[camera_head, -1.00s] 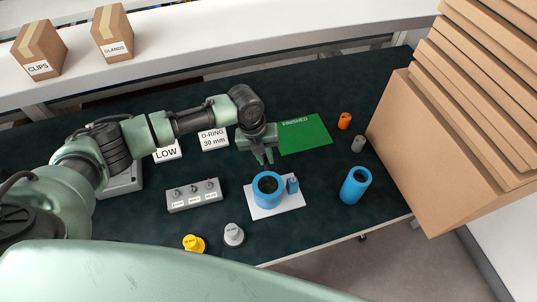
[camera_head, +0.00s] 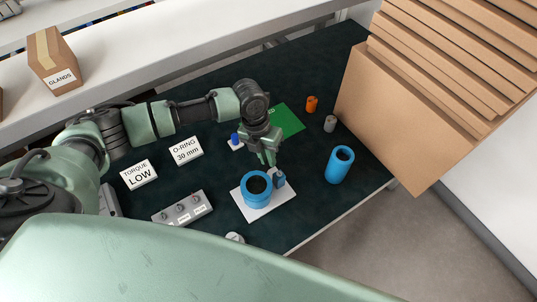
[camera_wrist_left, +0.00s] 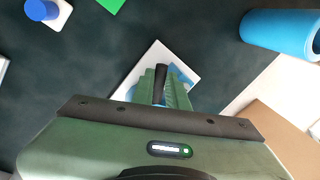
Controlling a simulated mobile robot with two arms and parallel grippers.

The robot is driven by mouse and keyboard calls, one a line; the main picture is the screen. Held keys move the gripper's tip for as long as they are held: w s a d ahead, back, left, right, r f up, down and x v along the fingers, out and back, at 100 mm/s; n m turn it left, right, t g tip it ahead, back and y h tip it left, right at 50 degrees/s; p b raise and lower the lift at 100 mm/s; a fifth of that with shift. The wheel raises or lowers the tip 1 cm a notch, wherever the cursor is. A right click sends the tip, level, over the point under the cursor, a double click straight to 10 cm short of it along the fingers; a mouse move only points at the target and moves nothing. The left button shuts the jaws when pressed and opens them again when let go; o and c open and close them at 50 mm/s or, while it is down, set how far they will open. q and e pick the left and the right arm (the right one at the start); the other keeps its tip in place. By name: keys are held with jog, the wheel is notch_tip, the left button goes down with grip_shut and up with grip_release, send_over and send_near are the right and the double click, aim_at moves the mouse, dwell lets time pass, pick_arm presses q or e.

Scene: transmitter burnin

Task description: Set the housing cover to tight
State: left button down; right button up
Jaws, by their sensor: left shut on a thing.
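The blue round housing (camera_head: 256,188) with a dark open middle stands on a white plate (camera_head: 283,208). A small blue part (camera_head: 279,180) is at its right side. My left gripper (camera_head: 271,162) points down just behind the housing, beside that small part. In the left wrist view, the left gripper (camera_wrist_left: 162,88) is shut on a narrow dark part (camera_wrist_left: 160,77) above the white plate (camera_wrist_left: 186,65). The fingers hide most of the housing there, and I cannot tell how the dark part joins it. My right gripper is not in view.
A control box (camera_head: 182,208), a TORQUE LOW sign (camera_head: 139,174) and an O-RING 30 mm sign (camera_head: 186,151) stand left. Cardboard (camera_head: 398,125) fills the right. A green mat (camera_head: 288,120) lies behind.

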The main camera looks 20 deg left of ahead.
pick_arm(q)
jog(key=shift+d, duration=0.15)
dwell(0.4)
jog(key=c, duration=1.4)
grip_release()
notch_tip(320, 180, up, 8)
jog(key=a+b, duration=0.1)
jog(key=shift+a+f+b, duration=0.15)
jog(key=shift+a+b, duration=0.1)
jog(key=shift+b, duration=0.1)
jog(key=shift+w, duration=0.1)
